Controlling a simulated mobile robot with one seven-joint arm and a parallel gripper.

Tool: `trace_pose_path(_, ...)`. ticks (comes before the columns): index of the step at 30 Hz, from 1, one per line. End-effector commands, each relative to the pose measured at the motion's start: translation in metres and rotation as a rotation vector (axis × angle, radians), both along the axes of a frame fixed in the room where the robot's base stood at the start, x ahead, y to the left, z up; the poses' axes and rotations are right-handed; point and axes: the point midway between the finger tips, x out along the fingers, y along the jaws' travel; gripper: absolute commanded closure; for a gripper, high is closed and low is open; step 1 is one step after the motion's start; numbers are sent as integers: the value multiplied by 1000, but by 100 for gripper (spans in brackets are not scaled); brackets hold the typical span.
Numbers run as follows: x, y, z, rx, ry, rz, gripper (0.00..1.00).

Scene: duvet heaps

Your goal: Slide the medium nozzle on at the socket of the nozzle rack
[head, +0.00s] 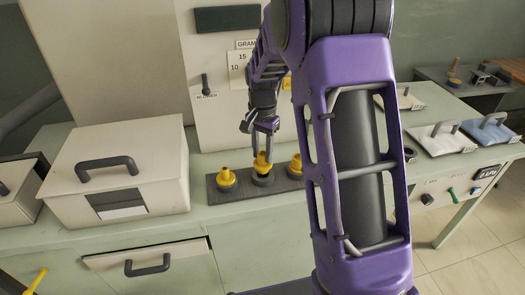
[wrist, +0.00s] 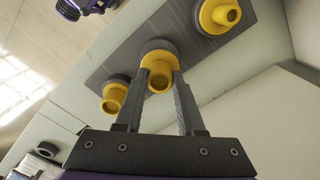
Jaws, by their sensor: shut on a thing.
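The nozzle rack (head: 240,193) is a long dark grey board on the pale green counter, and it also shows in the wrist view (wrist: 190,32). My gripper (head: 261,152) is shut on a yellow nozzle (head: 262,166), likely the medium one, at the middle of the rack. In the wrist view my gripper's fingers (wrist: 162,78) grip both sides of that nozzle (wrist: 160,74). A grey round socket (wrist: 158,46) lies directly behind its flange; I cannot tell whether the nozzle is fully down. It looks upright in the head view.
A yellow nozzle (head: 226,177) sits at the rack's left end and another (head: 296,164) at its right, close beside my gripper. A white box (head: 120,170) with a dark handle stands left of the rack. A machine panel (head: 215,110) rises behind.

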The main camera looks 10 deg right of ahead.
Motion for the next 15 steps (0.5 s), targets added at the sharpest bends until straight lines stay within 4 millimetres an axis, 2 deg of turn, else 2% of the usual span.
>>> trace_pose_path(15,0,0,-6,0,0,0,100)
